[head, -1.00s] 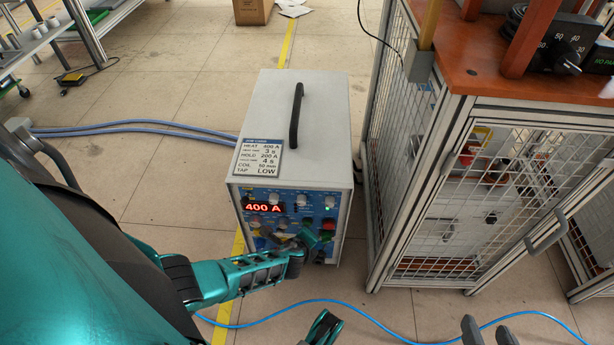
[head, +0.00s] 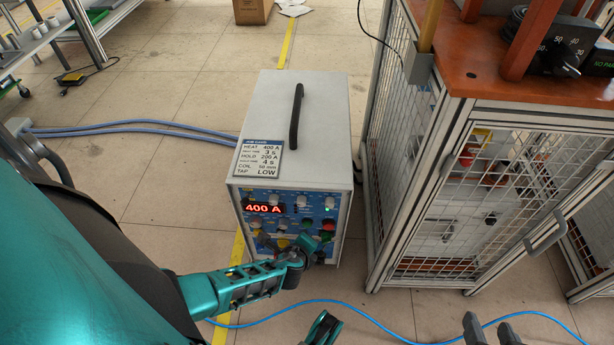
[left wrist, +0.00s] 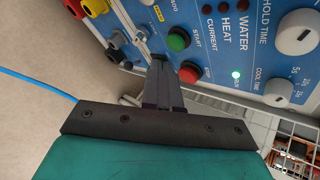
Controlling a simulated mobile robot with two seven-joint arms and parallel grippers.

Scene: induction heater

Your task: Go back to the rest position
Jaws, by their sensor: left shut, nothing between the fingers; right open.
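The induction heater (head: 330,110) is a pale grey box with a black top handle and a blue front panel (head: 262,196) whose red display reads 400 A. My left gripper (head: 314,246) is low in front of that panel, partly hidden by its own wrist. In the left wrist view its dark fingers (left wrist: 158,64) are shut and empty, beside the green START button (left wrist: 179,39) and a red button (left wrist: 189,72). I cannot tell whether they touch the panel. My right gripper (head: 491,328) is open and empty at the bottom edge of the head view, over the floor.
A caged workbench (head: 440,190) with a reddish top stands close right of the heater. A blue cable (head: 370,318) lies across the floor in front, and blue-grey hoses (head: 130,126) run behind on the left. Open floor lies left of the heater.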

